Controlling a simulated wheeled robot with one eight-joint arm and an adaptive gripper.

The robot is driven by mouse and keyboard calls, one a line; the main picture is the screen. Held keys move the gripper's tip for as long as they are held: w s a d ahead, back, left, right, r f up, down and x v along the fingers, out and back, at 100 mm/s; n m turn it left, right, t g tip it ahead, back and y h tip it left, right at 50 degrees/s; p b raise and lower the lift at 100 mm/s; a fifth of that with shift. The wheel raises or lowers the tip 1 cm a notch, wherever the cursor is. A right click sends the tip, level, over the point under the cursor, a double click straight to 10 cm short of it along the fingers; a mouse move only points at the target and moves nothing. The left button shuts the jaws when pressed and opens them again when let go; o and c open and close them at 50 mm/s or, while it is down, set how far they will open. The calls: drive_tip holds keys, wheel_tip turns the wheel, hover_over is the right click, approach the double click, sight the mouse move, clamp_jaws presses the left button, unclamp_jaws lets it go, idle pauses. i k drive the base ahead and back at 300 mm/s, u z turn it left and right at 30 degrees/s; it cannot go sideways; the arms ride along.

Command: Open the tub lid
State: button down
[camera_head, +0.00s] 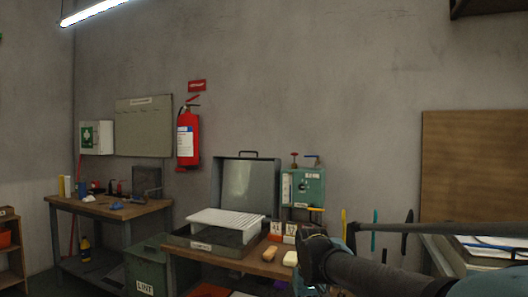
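A grey metal tub (179,238) stands on the middle bench, with a small label on its front that I cannot read. Its lid (262,181) stands upright at the back, with a dark handle on the top edge, so the tub is open. A white ribbed board (226,217) lies across the tub's opening. My arm comes in from the lower right. My dark gripper (310,262) is at the right end of the bench, right of the tub and apart from it. Its fingers are not clear, so I cannot tell whether it is open.
White and red cards (290,231), a tan block (269,254) and a pale block (290,258) sit right of the tub. A teal box (308,188) is behind them. A green LINT bin (146,267) stands left of the bench. Another bench (152,208) is further left.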

sight(216, 197)
drive_tip(key=z, duration=2.35)
drive_tip(key=k, duration=1.35)
drive_tip(key=u, duration=2.05)
drive_tip(key=i, duration=0.85)
